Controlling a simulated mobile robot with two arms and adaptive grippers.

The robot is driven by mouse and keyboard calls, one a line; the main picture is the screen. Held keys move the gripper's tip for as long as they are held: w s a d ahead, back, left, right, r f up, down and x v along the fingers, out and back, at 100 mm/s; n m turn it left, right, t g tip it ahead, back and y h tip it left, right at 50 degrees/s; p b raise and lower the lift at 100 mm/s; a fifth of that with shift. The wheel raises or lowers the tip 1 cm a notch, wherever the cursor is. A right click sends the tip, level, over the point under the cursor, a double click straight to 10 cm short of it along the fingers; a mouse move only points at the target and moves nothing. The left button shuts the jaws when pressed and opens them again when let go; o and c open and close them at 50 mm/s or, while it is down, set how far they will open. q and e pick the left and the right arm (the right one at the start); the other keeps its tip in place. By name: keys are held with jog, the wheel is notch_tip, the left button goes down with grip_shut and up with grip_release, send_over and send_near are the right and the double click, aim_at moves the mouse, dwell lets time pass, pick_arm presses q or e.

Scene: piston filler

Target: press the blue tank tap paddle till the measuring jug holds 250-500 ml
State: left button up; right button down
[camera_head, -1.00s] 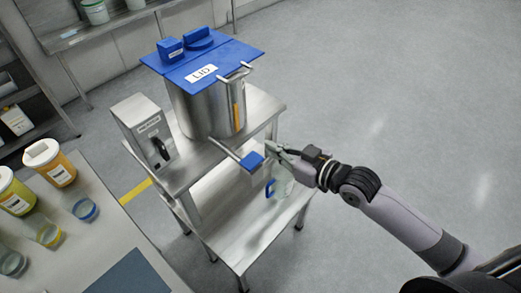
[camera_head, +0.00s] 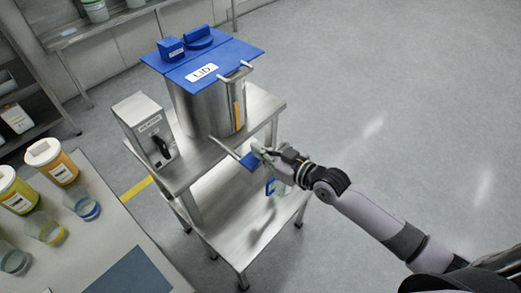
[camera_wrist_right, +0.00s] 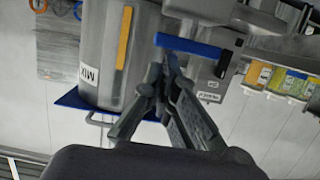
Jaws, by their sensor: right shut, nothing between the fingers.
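The steel tank (camera_head: 205,108) with its blue lid (camera_head: 200,62) stands on the upper shelf of a steel stand. A steel tap pipe runs from it to the blue tap paddle (camera_head: 250,160). My right gripper (camera_head: 258,150) is shut and empty, with its fingertips at the paddle. In the right wrist view, the fingertips of the gripper (camera_wrist_right: 165,60) meet the blue paddle (camera_wrist_right: 190,45), seemingly touching it. The measuring jug (camera_head: 279,187), with a blue handle, stands on the lower shelf below the paddle, partly hidden by the gripper. Its level cannot be read. My left gripper is not in view.
A grey box (camera_head: 146,130) with a black switch stands beside the tank. A bench (camera_head: 95,225) at the left holds labelled tubs (camera_head: 52,162) and several small glass beakers (camera_head: 83,205). The floor right of the stand is clear.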

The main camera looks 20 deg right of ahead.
jog(key=shift+f+b, duration=0.4)
jog(key=shift+f, duration=0.5)
jog(key=shift+s, duration=0.1)
dwell(6.4)
